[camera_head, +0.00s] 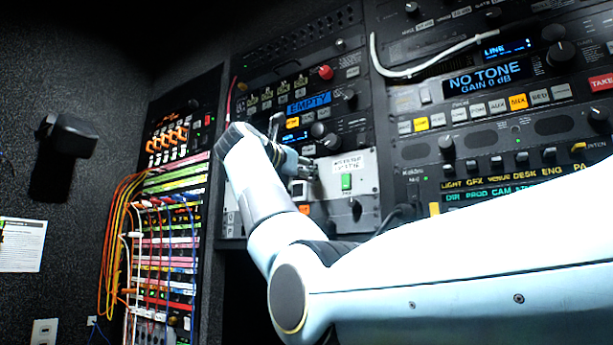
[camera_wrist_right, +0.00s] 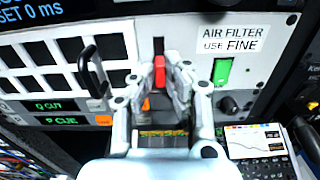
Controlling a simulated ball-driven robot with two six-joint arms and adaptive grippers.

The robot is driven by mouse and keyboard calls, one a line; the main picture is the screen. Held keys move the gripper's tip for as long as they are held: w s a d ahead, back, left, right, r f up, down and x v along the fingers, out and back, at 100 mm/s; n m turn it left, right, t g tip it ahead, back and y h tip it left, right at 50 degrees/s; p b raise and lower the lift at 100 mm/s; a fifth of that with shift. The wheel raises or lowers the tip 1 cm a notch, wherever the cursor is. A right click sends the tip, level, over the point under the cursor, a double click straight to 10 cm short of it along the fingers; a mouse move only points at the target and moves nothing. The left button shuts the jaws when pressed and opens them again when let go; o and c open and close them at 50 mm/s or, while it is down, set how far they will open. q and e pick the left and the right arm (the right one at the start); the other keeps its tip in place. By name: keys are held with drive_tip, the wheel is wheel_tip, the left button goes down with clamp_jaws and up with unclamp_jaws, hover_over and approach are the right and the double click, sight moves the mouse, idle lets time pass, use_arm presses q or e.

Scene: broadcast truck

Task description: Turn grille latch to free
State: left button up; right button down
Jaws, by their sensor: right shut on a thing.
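The grille latch appears as a small red tab (camera_wrist_right: 159,72) on a pale panel in the right wrist view, left of the "AIR FILTER USE FINE" label (camera_wrist_right: 230,39). My right gripper (camera_wrist_right: 158,85) is shut on this red latch, one finger on each side. The latch points roughly up and down in that view. In the head view my right gripper (camera_head: 292,165) is at the pale rack panel (camera_head: 365,190), and the latch itself is hidden there. My left gripper is in neither view.
A green switch (camera_wrist_right: 222,71) sits right of the latch, and a black handle (camera_wrist_right: 91,68) stands out to its left. A white cable (camera_head: 430,66) hangs over the upper rack. Coloured patch cables (camera_head: 122,235) hang at the left.

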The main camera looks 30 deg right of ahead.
drive_tip(key=shift+f, duration=0.15)
drive_tip(key=c, duration=1.4)
unclamp_jaws()
drive_tip(key=shift+a, duration=0.1)
drive_tip(key=v, duration=1.1)
drive_tip(key=shift+s+a, duration=0.15)
drive_tip(key=shift+a, duration=0.2)
